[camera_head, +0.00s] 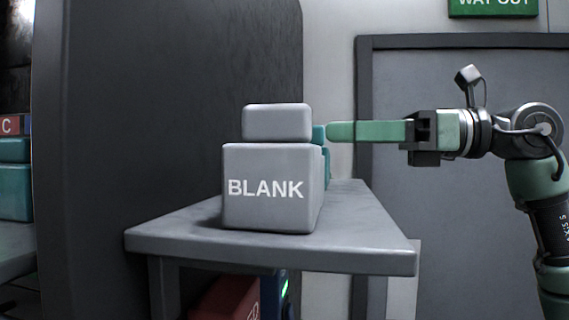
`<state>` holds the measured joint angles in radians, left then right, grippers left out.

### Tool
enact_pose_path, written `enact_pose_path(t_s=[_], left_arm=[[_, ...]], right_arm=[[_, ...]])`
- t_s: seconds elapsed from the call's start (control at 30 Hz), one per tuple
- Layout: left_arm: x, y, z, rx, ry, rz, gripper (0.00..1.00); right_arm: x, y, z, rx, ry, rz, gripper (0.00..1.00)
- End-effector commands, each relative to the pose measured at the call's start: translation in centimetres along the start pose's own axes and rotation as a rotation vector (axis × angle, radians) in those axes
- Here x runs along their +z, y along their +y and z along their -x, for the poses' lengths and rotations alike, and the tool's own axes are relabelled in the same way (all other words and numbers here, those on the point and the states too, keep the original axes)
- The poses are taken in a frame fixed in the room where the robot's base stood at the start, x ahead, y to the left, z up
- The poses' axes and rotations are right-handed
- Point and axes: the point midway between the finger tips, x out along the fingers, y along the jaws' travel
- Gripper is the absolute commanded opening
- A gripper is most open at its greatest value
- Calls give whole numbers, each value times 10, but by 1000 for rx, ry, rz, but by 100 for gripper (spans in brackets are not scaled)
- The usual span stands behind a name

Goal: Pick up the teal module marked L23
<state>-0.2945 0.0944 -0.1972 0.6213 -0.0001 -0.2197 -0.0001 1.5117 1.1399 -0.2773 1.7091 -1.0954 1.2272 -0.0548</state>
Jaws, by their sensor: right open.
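A teal module (326,165) stands on the grey shelf table (270,250), mostly hidden behind a grey module marked BLANK (265,213). Only a thin strip of its right side and top shows, and no marking on it is visible. My right gripper (340,132) comes in from the right with green fingers, seen side-on. It is open, its fingertips close beside the top of the teal module. I cannot tell whether they touch it or lie around it. My left gripper is not in view.
The BLANK module has a grey top block (277,122). Below the table top is a red module (228,300). A dark panel (150,110) rises at the left. Other teal modules (14,190) and a red one marked C (10,125) show at the left edge. A grey door (450,240) is behind.

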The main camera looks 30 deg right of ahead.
Motion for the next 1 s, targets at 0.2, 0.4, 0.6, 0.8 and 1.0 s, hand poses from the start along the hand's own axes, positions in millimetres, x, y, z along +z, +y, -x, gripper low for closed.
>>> enact_pose_path(t_s=[0.2,0.4,0.6,0.8,1.0], left_arm=[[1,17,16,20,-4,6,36],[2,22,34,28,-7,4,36],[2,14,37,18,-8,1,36],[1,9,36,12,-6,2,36],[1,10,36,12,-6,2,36]], right_arm=[[3,0,-27,2,2,0,45],[3,-1,-57,3,1,-2,45],[1,-1,-68,2,-1,-1,45],[0,-1,-68,1,-1,0,34],[0,-1,-68,1,-1,0,0]])
